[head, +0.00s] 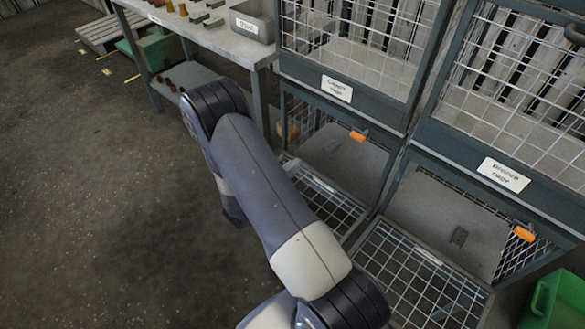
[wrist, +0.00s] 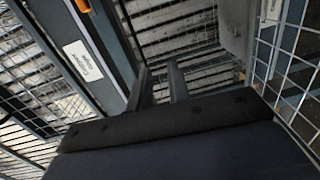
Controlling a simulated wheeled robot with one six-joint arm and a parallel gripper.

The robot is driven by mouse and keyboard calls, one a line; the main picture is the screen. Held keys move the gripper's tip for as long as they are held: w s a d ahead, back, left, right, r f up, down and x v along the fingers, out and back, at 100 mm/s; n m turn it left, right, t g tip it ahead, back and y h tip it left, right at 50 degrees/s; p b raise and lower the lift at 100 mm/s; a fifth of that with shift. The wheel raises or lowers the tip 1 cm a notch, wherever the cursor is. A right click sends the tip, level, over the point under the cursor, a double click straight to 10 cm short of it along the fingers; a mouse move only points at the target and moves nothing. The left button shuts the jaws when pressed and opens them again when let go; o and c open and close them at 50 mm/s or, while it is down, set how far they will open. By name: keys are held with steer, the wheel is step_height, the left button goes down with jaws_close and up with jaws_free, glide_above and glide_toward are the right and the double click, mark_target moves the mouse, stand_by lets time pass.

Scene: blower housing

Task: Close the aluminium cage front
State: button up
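No label reading aluminium shows in either view, so I cannot tell which front is the aluminium cage front. In the head view, two mesh fronts hang folded down and open at the lower cages: a left mesh front (head: 335,205) and a right mesh front (head: 415,280). My gripper (wrist: 158,72) shows in the wrist view with its two fingers apart and nothing between them. It faces slats and mesh. In the head view my arm hides it.
The copper cage label (head: 337,90) also shows in the wrist view (wrist: 84,60). The bronze cage label (head: 503,175) is to its right. Orange latches (head: 358,137) (head: 524,234) sit at the lower openings. A workbench (head: 205,40) stands at left, a green bin (head: 555,300) at right. Left floor is clear.

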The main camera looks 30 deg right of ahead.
jaws_close()
stand_by(0.5)
steer(key=shift+c, duration=1.4)
jaws_free()
steer(key=o, duration=0.6)
steer(key=b+v, duration=0.1)
steer(key=v, duration=1)
steer(key=shift+d, duration=0.1)
steer(key=shift+c, duration=0.3)
